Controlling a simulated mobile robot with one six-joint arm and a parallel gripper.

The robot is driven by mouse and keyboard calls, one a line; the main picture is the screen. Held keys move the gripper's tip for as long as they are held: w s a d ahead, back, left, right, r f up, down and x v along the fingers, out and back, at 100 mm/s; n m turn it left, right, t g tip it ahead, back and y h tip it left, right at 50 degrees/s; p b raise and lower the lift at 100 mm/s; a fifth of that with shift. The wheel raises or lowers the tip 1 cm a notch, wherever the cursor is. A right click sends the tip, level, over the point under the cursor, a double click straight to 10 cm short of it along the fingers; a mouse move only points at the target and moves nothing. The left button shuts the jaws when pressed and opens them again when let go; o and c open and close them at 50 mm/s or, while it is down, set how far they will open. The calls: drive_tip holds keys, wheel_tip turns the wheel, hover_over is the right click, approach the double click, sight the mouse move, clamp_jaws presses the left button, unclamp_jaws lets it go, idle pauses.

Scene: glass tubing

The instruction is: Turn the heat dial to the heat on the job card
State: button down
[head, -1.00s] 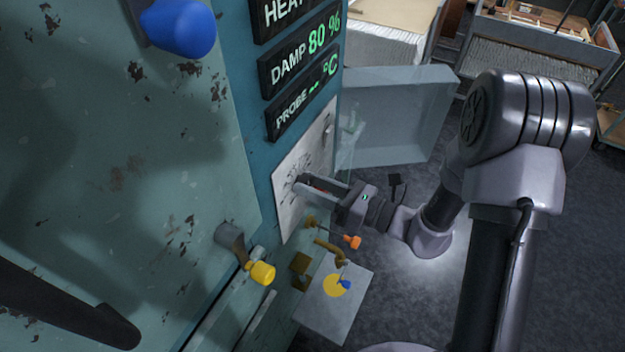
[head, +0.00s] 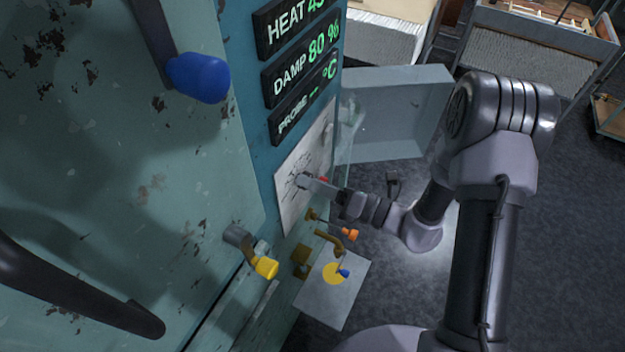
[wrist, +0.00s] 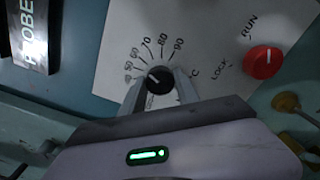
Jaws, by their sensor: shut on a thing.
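My gripper (wrist: 159,88) is shut on the knob, one finger on each side. The pointer line leans to the upper left, toward the low end of the scale; the exact mark is hard to read. In the head view my gripper (head: 305,182) is at the panel (head: 290,205) and the knob is hidden. The HEAT display (head: 293,28) starts with a 4; its last digits are cut off. No job card is readable.
A red knob (wrist: 263,62) marked LOCK and RUN sits right of the dial. DAMP (head: 300,62) reads 80 %. Yellow (head: 266,267), orange (head: 350,234) and blue (head: 198,78) handles stick out nearby.

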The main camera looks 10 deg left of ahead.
idle(0.4)
drive_tip(key=c, duration=0.9)
unclamp_jaws()
drive_tip(key=v, duration=1.7)
drive_tip(key=shift+s+d+b, duration=0.15)
drive_tip(key=shift+d+b, duration=0.05)
drive_tip(key=shift+b, duration=0.15)
drive_tip(key=shift+a, duration=0.1)
